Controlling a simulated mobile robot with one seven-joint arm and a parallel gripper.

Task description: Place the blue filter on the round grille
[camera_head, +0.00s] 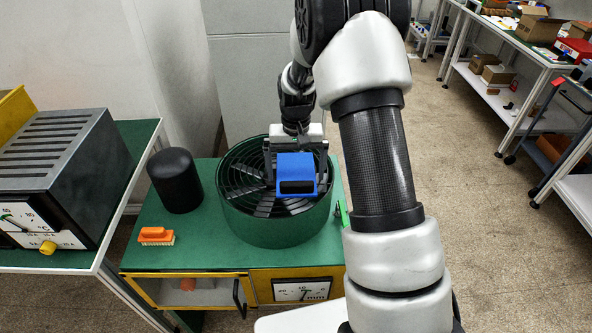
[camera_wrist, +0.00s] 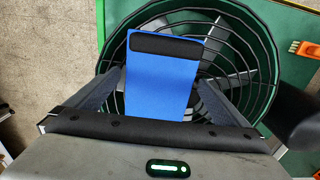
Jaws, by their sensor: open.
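The blue filter (camera_head: 296,163), a blue block with a black strip on one face, is at the round grille (camera_head: 246,180), a dark wire grid over a green drum. In the wrist view the filter (camera_wrist: 160,82) overlaps the grille's (camera_wrist: 240,40) near-middle wires, off to one side. My gripper (camera_head: 296,180) is over the drum, pointing down, with its fingers open on either side of the filter. The gripper (camera_wrist: 160,95) also shows in the wrist view. Whether the fingers touch the filter, or how fully it rests on the wires, I cannot tell.
The drum stands on a green-topped cabinet (camera_head: 190,257). A black cylinder (camera_head: 175,180) and an orange brush (camera_head: 156,236) are to its left. A grey metered box (camera_head: 62,175) is on the left table. Shelves (camera_head: 510,50) with boxes stand far right, with open floor between.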

